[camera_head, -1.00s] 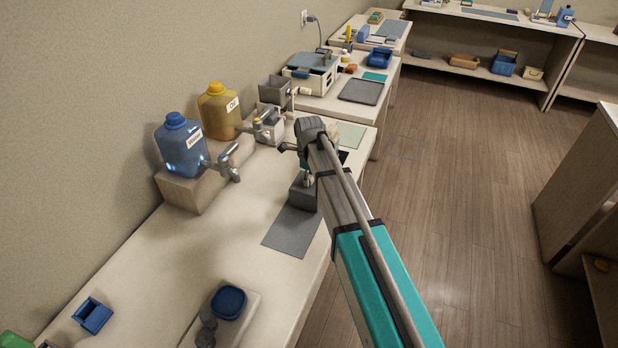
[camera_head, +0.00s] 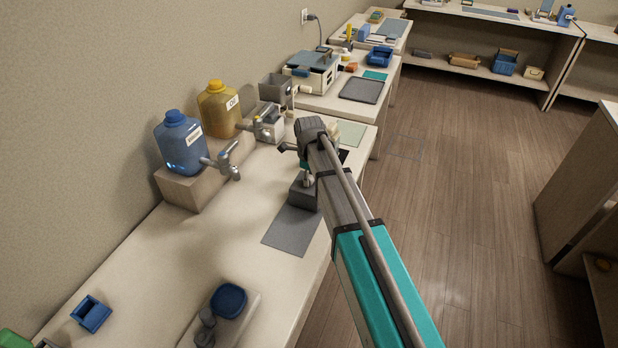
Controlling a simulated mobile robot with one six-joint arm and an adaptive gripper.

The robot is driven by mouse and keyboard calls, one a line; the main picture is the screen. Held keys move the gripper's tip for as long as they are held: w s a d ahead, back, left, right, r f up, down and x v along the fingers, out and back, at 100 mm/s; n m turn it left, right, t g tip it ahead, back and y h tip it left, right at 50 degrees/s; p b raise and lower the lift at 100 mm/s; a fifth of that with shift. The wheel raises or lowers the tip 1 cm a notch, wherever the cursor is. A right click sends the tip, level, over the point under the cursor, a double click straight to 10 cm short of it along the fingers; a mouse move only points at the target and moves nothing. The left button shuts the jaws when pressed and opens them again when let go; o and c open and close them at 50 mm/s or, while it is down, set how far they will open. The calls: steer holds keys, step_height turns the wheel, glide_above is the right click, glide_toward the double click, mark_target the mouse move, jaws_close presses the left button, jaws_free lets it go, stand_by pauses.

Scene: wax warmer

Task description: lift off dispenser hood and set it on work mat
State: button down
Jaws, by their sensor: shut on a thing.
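My gripper (camera_head: 307,180) points down below the end of my arm and is mostly hidden behind it. It is shut on the top of a dark grey, box-like piece, which appears to be the dispenser hood (camera_head: 303,195). The hood is upright at the far end of the dark grey work mat (camera_head: 292,231), which lies on the bench near its right edge. I cannot tell whether the hood touches the mat or hangs just above it. The dispenser that the hood belongs to is not clear in this view.
A blue jug (camera_head: 181,145) and a yellow jug (camera_head: 219,110) with taps stand on a raised block at the wall. A blue dish (camera_head: 228,299) and a small blue box (camera_head: 91,313) are near the front. The middle of the bench is clear.

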steer(key=shift+f, duration=0.1)
stand_by(0.3)
steer(key=shift+c, duration=1.1)
jaws_free()
steer(key=shift+r, duration=0.3)
steer(key=shift+r+p, duration=3.5)
steer(key=shift+p, duration=0.25)
steer(key=shift+r, duration=0.2)
